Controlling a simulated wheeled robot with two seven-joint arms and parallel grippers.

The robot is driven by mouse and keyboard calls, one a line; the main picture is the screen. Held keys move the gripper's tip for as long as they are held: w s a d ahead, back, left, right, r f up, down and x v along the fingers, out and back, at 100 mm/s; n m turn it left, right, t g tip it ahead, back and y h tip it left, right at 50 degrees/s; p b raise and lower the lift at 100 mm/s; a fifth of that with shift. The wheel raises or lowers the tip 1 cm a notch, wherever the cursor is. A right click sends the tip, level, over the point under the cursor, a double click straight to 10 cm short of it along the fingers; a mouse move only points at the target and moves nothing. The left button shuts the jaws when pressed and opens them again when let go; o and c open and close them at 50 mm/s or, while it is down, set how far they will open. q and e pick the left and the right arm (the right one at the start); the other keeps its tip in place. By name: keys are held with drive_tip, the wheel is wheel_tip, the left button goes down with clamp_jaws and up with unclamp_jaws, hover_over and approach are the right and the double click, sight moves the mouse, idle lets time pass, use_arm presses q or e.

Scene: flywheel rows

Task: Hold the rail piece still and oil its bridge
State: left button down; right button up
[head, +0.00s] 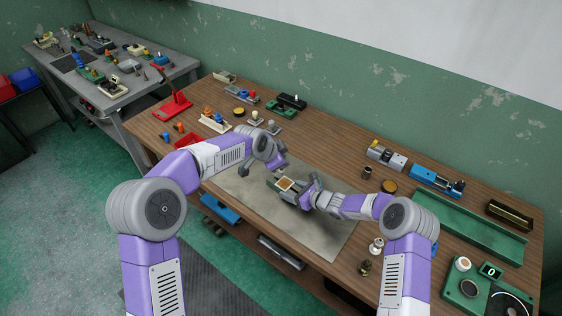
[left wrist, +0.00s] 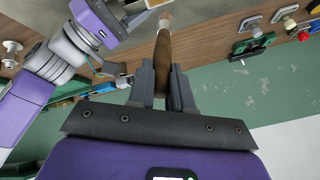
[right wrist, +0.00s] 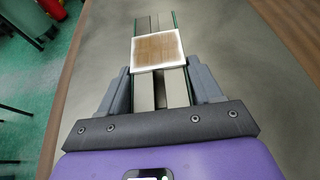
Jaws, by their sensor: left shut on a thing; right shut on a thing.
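The rail piece (right wrist: 145,92) has grey rails and green edges. A square brown patch with a bright white border (right wrist: 158,50) lies across its rails. In the head view the rail piece (head: 276,186) is above the grey mat, small and partly covered by my gripper. My right gripper (right wrist: 160,88) is shut on the rail piece; it also shows in the head view (head: 303,192). My left gripper (left wrist: 162,72) is shut on a brown-handled tool (left wrist: 163,48) with a pale end. In the head view the left gripper is just behind and left of the rail piece; contact cannot be told.
The grey mat (head: 328,232) covers the middle of the wooden bench. A red stand (head: 176,105) and small parts are at the back left. A long green tray (head: 455,225), a blue vise-like device (head: 436,181) and a green panel with a display (head: 480,290) are at right.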

idle(0.3)
drive_tip(key=o, duration=1)
drive_tip(key=shift+d, duration=0.1)
